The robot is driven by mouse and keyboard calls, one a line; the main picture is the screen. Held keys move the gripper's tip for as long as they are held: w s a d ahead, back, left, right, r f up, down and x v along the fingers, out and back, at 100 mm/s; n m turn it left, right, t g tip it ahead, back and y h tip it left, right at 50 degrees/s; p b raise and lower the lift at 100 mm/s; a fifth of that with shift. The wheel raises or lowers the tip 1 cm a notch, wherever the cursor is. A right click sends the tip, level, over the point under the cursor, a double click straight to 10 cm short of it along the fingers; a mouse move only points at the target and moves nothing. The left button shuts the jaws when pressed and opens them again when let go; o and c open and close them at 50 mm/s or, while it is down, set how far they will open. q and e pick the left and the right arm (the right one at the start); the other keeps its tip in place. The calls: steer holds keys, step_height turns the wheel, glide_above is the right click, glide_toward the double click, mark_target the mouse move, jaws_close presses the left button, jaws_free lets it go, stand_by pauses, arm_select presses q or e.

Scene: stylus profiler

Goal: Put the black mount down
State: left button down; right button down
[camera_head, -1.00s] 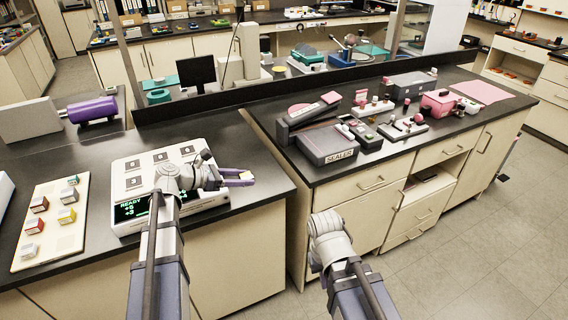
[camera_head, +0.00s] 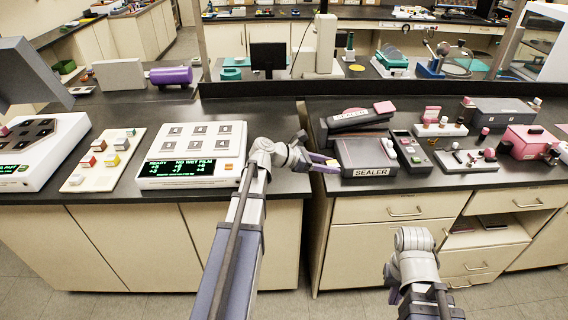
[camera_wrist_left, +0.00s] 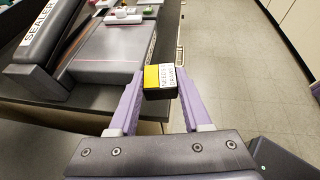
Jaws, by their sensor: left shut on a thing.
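The black mount (camera_wrist_left: 160,93) is a small dark block with a yellow and white lettered top. My left gripper (camera_wrist_left: 156,88) is shut on it, with one purple finger on each side. In the head view, my left gripper (camera_head: 322,160) holds the mount (camera_head: 325,161) in front of the sealer's left side, near the gap between the two benches. Its underside is hidden. My right arm shows at the lower right of the head view, but its gripper fingers are not visible.
A white instrument (camera_head: 236,158) with numbered pads and a lit display stands left of my left arm. A cream board (camera_head: 75,182) holds several coloured blocks. The grey sealer (camera_head: 372,152) stands on the right bench. Bare dark bench top lies behind the white instrument.

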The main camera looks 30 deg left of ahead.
mark_target(283, 169)
arm_select(q)
steer(key=w+a+r+n+t+y, duration=0.15)
steer(key=a+n+y, duration=0.25)
steer(key=a, duration=0.5)
steer(key=w+a+n+t+y, duration=0.1)
steer(key=a+n+t+y, duration=0.2)
steer(key=a, duration=0.5)
steer(key=shift+g, duration=0.25)
steer(key=f+b, duration=0.4)
steer(key=f, duration=0.1)
steer(key=f+b, duration=0.5)
steer(key=shift+w+a+f, duration=0.15)
steer(key=shift+a+f, duration=0.05)
steer(key=shift+f+b, duration=0.15)
steer(key=shift+b, duration=0.15)
steer(key=shift+c, duration=1.7)
jaws_free()
